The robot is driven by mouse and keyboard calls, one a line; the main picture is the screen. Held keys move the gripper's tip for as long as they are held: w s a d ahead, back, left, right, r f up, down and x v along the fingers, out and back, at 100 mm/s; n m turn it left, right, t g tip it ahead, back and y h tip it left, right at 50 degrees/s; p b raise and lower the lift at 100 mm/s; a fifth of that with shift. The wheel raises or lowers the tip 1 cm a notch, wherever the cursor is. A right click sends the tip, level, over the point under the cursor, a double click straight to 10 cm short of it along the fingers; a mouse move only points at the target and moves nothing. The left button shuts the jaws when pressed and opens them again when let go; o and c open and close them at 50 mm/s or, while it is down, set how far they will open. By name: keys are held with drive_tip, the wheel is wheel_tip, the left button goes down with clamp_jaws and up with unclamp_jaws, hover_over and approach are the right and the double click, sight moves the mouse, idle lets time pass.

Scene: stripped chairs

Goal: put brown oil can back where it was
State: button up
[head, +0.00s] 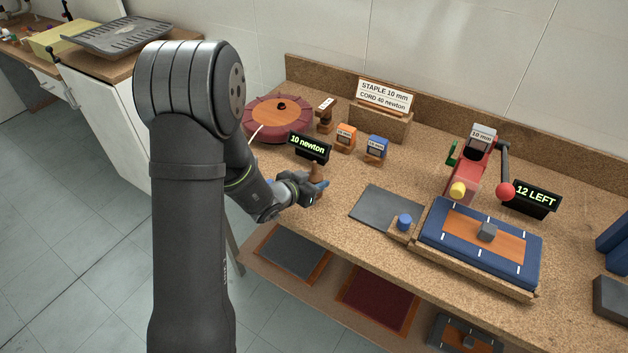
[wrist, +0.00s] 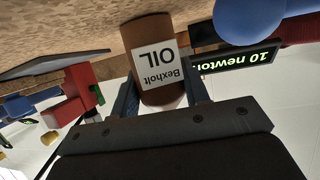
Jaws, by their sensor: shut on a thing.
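The brown oil can (wrist: 155,55) has a white label reading "Bexholt OIL", upside down in the wrist view. My gripper (wrist: 160,100) is shut on it, one finger on each side. In the head view my gripper (head: 312,190) is near the front left edge of the workbench (head: 340,175), and a small brown part of the can (head: 318,171) shows beyond the fingers. The rest of the can is hidden by my gripper. I cannot tell whether its base touches the bench.
A display reading "10 newton" (head: 309,147) stands just behind my gripper. A dark red round cushion (head: 262,121) is behind left. A grey mat (head: 386,207), a blue pad (head: 440,232) and a red lever press (head: 474,175) lie to the right. Bare bench lies between gripper and mat.

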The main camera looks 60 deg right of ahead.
drive_tip(key=o, duration=1.2)
drive_tip(key=shift+f, duration=0.1)
drive_tip(key=shift+a+r, duration=0.2)
drive_tip(key=shift+r, duration=0.05)
drive_tip(key=v, duration=1.1)
drive_tip(key=shift+w+a+r, duration=0.1)
drive_tip(key=shift+a+r, duration=0.05)
drive_tip(key=shift+a, duration=0.1)
drive_tip(key=x, duration=1.2)
drive_tip(key=shift+d+r, duration=0.1)
drive_tip(key=shift+r, duration=1.1)
